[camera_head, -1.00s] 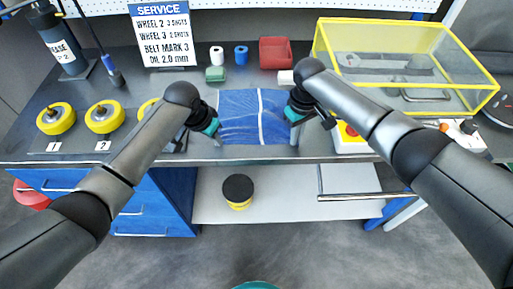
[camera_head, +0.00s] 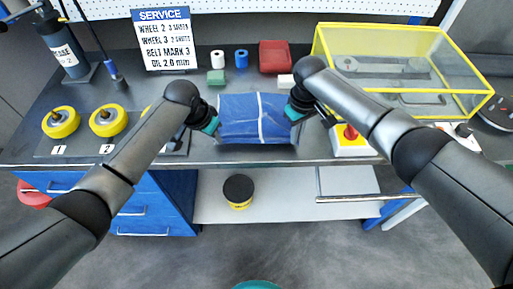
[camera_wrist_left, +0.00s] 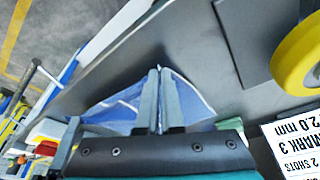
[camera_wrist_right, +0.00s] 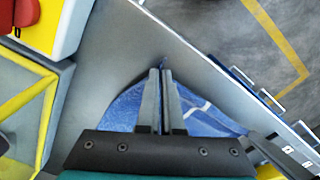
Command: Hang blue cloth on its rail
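The blue cloth (camera_head: 240,120) with pale stripes lies at the front edge of the bench in the head view, wrinkled, its far part raised or folded. My left gripper (camera_head: 213,124) is shut on its left side; in the left wrist view, cloth (camera_wrist_left: 190,100) shows on both sides of the closed fingers (camera_wrist_left: 157,75). My right gripper (camera_head: 293,112) is shut on its right side; the right wrist view shows cloth (camera_wrist_right: 195,110) around the closed fingers (camera_wrist_right: 162,75). A silver bar (camera_head: 350,198) runs along the bench front, right of the cloth, with nothing on it.
A yellow-framed clear case (camera_head: 400,60) and a yellow box with a red button (camera_head: 350,140) stand right. Yellow wheels (camera_head: 108,120) stand left. A lower shelf (camera_head: 290,208) holds a black-and-yellow can (camera_head: 238,190).

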